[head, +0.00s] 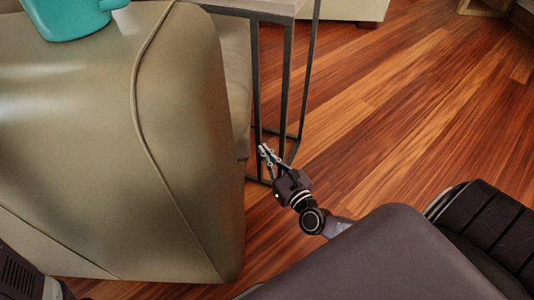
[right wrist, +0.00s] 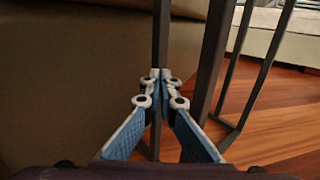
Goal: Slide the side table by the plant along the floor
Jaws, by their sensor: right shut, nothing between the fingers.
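The side table (head: 288,62) has a thin dark metal frame and a light top, and stands close to the beige sofa at the top middle of the head view. Its top is partly cut off. My right gripper (head: 267,152) is low by the table's legs, near the frame's base. In the right wrist view its fingertips (right wrist: 160,75) are together and empty, with a dark table leg (right wrist: 160,35) just beyond them. Whether they touch the leg I cannot tell. More of the table frame (right wrist: 213,65) stands to the right. The plant and my left gripper are not in view.
The beige sofa (head: 190,130) fills the left, with a teal object (head: 72,15) on its arm. Open wooden floor (head: 410,95) lies right of the table. A pale piece of furniture (head: 345,8) stands at the back.

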